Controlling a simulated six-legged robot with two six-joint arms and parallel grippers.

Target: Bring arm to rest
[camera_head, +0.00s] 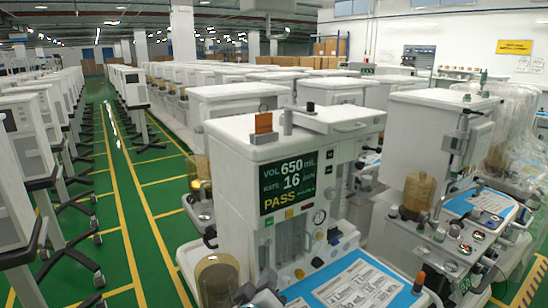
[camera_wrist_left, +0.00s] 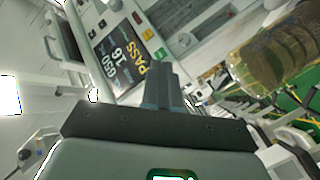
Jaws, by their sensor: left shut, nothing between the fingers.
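My left gripper (camera_head: 258,292) shows at the bottom edge of the head view, in front of the nearest anaesthesia cart (camera_head: 262,150). Most of its arm is out of the picture. In the left wrist view its two grey fingers (camera_wrist_left: 161,88) are together, with nothing between them. The cart's dark screen (camera_head: 288,183) reads VOL 650 mL, RATE 16 and PASS. The screen also shows, turned on its side, in the left wrist view (camera_wrist_left: 120,52), beyond the fingers. My right gripper is in neither view.
An amber bellows cylinder (camera_head: 217,280) stands close to the left of my gripper; it also shows in the left wrist view (camera_wrist_left: 278,52). A blue-edged work surface (camera_head: 312,300) with a printed sheet lies to the right. A green aisle (camera_head: 110,180) with yellow lines is open at left.

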